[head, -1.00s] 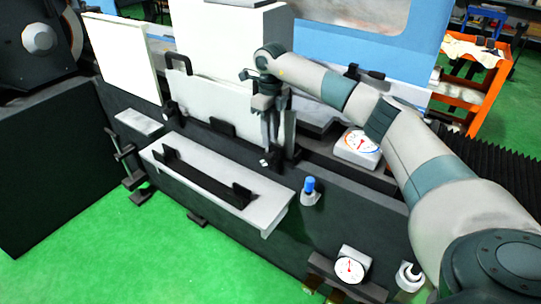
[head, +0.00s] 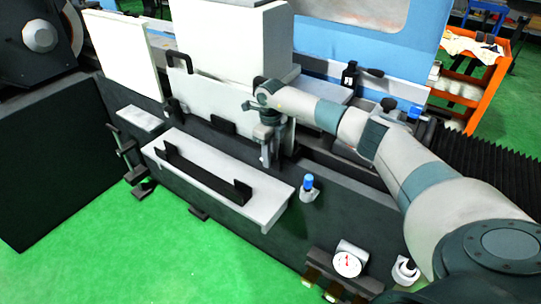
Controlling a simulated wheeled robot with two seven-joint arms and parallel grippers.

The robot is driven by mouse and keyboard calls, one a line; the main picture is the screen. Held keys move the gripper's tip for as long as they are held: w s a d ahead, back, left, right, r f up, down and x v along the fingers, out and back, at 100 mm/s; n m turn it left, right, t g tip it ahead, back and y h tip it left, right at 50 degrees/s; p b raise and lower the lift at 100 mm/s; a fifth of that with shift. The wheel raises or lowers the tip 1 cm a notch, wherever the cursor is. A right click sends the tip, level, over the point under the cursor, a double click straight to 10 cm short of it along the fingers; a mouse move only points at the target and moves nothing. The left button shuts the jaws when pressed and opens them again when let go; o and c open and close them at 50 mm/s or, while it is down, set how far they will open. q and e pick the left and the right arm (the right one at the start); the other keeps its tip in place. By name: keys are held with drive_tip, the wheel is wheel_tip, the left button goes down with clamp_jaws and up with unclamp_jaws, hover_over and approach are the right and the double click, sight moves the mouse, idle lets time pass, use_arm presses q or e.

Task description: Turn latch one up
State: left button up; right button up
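A light grey cover panel (head: 215,100) stands upright on the grinder's front, with a black handle at its top left. A small black latch-like part (head: 172,108) sits at its lower left edge. I cannot tell which part is latch one. My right gripper (head: 268,163) points down at the panel's lower right corner and hides what lies behind it. Whether it touches anything, and how far its fingers are apart, is too small to tell. My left gripper is not in view.
A pale shelf (head: 265,207) with a long black handle juts out below the panel. A blue-topped knob (head: 308,183) and a dial gauge (head: 347,262) are to the right. An orange cart (head: 481,85) stands at the back right. Green floor is clear in front.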

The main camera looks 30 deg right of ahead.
clamp_jaws()
